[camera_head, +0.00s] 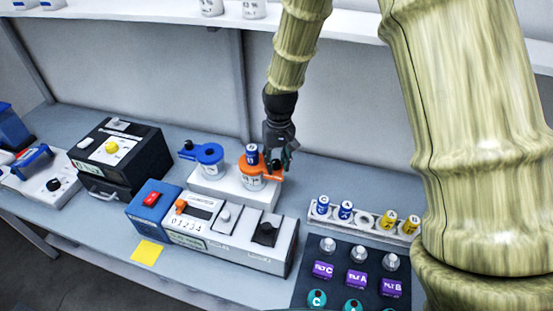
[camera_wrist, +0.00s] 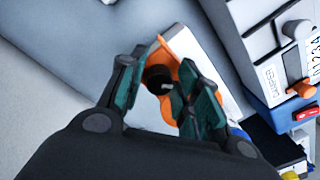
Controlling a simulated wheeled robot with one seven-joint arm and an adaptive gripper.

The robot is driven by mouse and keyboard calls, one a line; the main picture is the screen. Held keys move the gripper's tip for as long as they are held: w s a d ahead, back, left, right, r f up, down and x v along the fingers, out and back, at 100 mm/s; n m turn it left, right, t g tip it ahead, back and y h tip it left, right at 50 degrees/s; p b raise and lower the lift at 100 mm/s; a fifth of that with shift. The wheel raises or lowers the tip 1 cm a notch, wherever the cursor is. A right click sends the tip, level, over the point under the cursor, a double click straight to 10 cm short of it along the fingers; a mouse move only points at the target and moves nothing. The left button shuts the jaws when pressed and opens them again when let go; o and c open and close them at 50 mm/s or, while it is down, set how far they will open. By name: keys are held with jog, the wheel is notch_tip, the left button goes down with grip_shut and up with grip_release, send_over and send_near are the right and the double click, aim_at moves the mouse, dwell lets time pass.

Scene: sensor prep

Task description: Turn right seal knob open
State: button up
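The right seal is an orange collar (camera_head: 252,172) around a white cup on the right of a white base (camera_head: 232,194). A dark seal knob (camera_wrist: 158,77) with a pale mark sits on the collar's orange arm (camera_wrist: 166,108) in the wrist view. My gripper (camera_head: 279,164) points down over that arm in the head view and partly hides the knob. In the wrist view my gripper (camera_wrist: 163,66) is open, its teal fingers on either side of the knob. I cannot tell whether either finger touches it. A blue battery-like cylinder (camera_head: 252,154) stands on the orange-collared cup.
The blue-collared seal (camera_head: 209,153) with its own knob stands left on the same base. A grey-and-blue instrument (camera_head: 212,226) is in front. A rack of cells (camera_head: 364,220) and a dark tray (camera_head: 340,256) are at the right. A wall is close behind.

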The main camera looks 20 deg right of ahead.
aim_at(278, 162)
jog(key=shift+o, duration=0.6)
jog(key=shift+w+r, duration=0.1)
jog(key=shift+w, duration=0.05)
jog(key=shift+w+r, duration=0.1)
jog(key=shift+r, duration=0.4)
notch_tip(278, 162, up, 11)
jog(key=shift+d, duration=0.25)
